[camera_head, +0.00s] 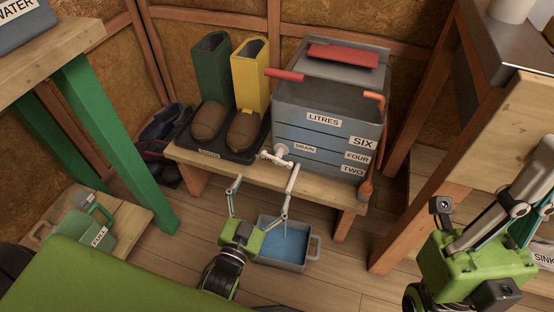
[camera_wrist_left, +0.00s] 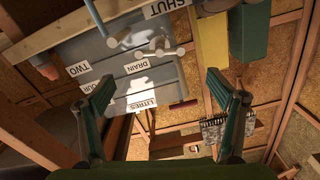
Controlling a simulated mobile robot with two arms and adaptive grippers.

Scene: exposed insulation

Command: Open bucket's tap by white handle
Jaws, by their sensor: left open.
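The grey-blue bucket (camera_head: 290,118) stands on a low wooden bench, with a "DRAIN" label by its tap. The white tap (camera_head: 280,151) sticks out low on its front left, with its white handle (camera_head: 270,158) over the bench edge. The tap also shows in the left wrist view (camera_wrist_left: 158,47), ahead of the fingers. My left gripper (camera_head: 266,175) is open, its two fingers spread just in front of and below the tap, holding nothing. In the left wrist view its fingers (camera_wrist_left: 159,78) frame the bucket wall. My right gripper (camera_head: 480,260) is at the right; its fingertips are unclear.
A grey tray with blue inside (camera_head: 286,244) sits on the floor below the tap, behind my left gripper. Green and yellow boots (camera_head: 250,75) stand on a dark mat left of the bucket. A "SHUT" label (camera_wrist_left: 165,7) shows near the tap. Wooden posts flank the bench.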

